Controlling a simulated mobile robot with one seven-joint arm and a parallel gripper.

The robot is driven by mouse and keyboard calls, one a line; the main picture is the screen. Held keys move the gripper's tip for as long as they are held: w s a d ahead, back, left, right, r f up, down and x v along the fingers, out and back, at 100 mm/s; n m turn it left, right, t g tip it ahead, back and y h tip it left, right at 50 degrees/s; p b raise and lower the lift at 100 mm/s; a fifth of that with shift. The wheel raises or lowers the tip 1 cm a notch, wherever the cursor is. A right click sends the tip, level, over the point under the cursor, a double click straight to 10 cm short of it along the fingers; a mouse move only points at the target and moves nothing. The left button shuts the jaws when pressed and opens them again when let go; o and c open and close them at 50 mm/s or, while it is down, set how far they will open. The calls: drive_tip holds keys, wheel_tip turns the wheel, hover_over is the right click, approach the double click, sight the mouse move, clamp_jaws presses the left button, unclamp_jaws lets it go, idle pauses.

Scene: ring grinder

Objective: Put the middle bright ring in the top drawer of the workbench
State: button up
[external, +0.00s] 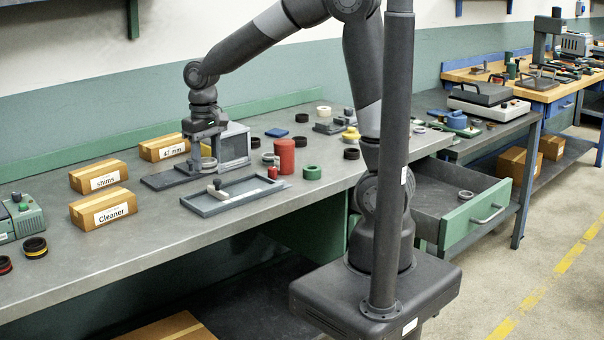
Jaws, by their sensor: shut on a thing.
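My gripper (207,152) points down over the workbench (140,244), just in front of a grey box-shaped fixture (234,147). It is shut on a pale, bright ring (209,163), which is small and partly hidden by the fingers. I cannot tell whether the ring touches the dark plate below it. The green-fronted top drawer (474,226) of the workbench is pulled open at the right. Another bright ring (465,195) lies inside it, near the front.
Several labelled cardboard boxes (103,209) stand to the left. The drawer floor is mostly clear.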

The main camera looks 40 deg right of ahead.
wheel_tip(320, 180, up, 5)
drive_tip(key=w+d+m, duration=0.1)
drive_tip(key=d+m, duration=0.1)
drive_tip(key=d, duration=0.7)
drive_tip(key=w+d+m, duration=0.2)
drive_tip(key=d, duration=0.8)
drive_tip(key=w+d+m, duration=0.1)
drive_tip(key=d+m, duration=0.1)
drive_tip(key=d, duration=0.8)
drive_tip(key=shift+w+d, duration=0.1)
drive_tip(key=shift+w, duration=0.2)
drive_tip(key=s+d+m, duration=0.3)
drive_tip(key=s+d, duration=0.6)
drive_tip(key=d, duration=0.5)
drive_tip(key=s+d+m, duration=0.3)
drive_tip(key=s+d, duration=0.6)
drive_tip(key=d, duration=0.5)
drive_tip(key=s+d+m, duration=0.2)
drive_tip(key=s+d, duration=0.2)
drive_tip(key=s, duration=0.6)
drive_tip(key=s+d+m, duration=0.3)
drive_tip(key=s+d, duration=0.1)
drive_tip(key=s, duration=0.5)
hover_over(427, 208)
drive_tip(key=f, duration=2.6)
drive_tip(key=shift+d, duration=0.2)
drive_tip(key=shift+f, duration=1.8)
